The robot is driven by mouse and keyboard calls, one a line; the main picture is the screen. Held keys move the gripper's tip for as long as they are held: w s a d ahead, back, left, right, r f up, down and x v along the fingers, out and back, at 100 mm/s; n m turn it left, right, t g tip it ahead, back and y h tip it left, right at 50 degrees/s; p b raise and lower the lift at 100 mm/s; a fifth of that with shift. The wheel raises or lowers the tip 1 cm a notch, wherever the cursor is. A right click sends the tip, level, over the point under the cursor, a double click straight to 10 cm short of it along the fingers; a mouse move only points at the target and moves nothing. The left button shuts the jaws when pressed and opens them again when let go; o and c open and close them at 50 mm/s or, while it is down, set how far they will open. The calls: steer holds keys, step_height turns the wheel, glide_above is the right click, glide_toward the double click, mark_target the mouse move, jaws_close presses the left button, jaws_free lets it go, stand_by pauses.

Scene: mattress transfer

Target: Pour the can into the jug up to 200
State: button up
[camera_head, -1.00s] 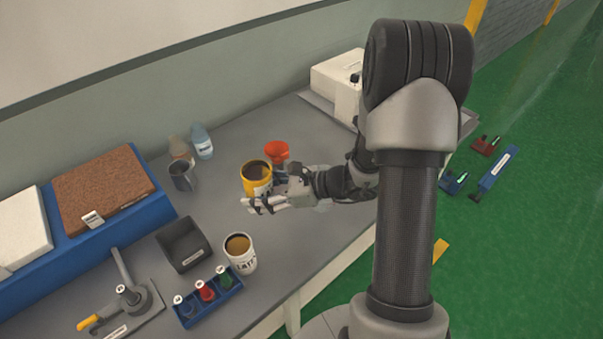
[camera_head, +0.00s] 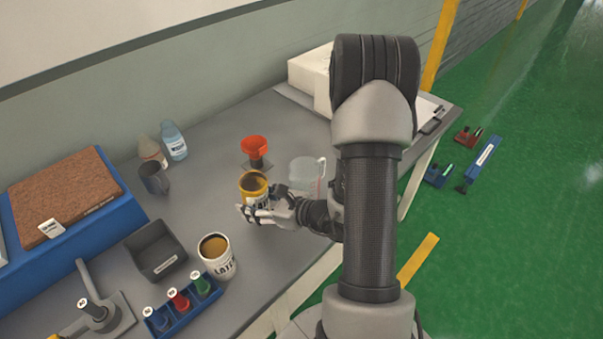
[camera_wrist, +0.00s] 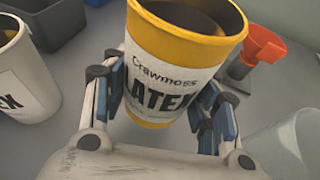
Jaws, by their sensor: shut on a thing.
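A yellow can (camera_head: 253,185) with a white label reading LATEX is held in my gripper (camera_head: 262,212). In the wrist view the same can (camera_wrist: 165,82) is between the fingers of my gripper (camera_wrist: 165,112), open at the top with dark brown liquid inside. It looks close to upright. The clear jug (camera_head: 306,172) with a handle stands to the right of the can, partly behind my arm. In the wrist view the jug (camera_wrist: 280,140) is at the lower right, cut by the edge. Its scale cannot be read.
A second LATEX can (camera_head: 218,258), white and open, stands at the front left. An orange funnel (camera_head: 255,148) on a stand is behind the held can. A grey mug (camera_head: 154,180), two bottles (camera_head: 174,142) and a dark bin (camera_head: 157,250) are to the left.

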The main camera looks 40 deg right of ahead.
mark_target(253, 185)
steer(key=shift+m+h, duration=0.7)
steer(key=shift+h, duration=0.1)
steer(key=d+f, duration=0.1)
steer(key=s, duration=0.1)
steer(key=d+f+b, duration=0.1)
steer(key=shift+s+d+f, duration=0.25)
steer(key=shift+d+f, duration=0.1)
steer(key=shift+r+p, duration=0.2)
steer(key=shift+p, duration=0.15)
steer(key=shift+d+r+m+t+y+p, duration=0.2)
steer(key=shift+r+m+y+p, duration=0.15)
steer(key=shift+m+p, duration=0.35)
steer(key=shift+d+r+m+t+y+p, duration=0.1)
steer(key=shift+d+r+m+y+p, duration=0.1)
steer(key=shift+m+y+p, duration=0.45)
steer(key=shift+d+r+p, duration=0.1)
steer(key=shift+p, duration=0.2)
step_height(253, 185, up, 7)
steer(key=m+p, duration=0.1)
steer(key=p, duration=0.5)
steer(key=shift+d+y, duration=0.35)
steer(key=shift+y, duration=0.05)
steer(key=shift+d+r+m+t+y+p, duration=0.3)
steer(key=shift+r+m+t+p, duration=0.25)
steer(key=shift+m, duration=0.2)
steer(key=shift+r+m+y+p, duration=0.4)
steer(key=shift+r+m, duration=0.2)
steer(key=shift+m, duration=0.1)
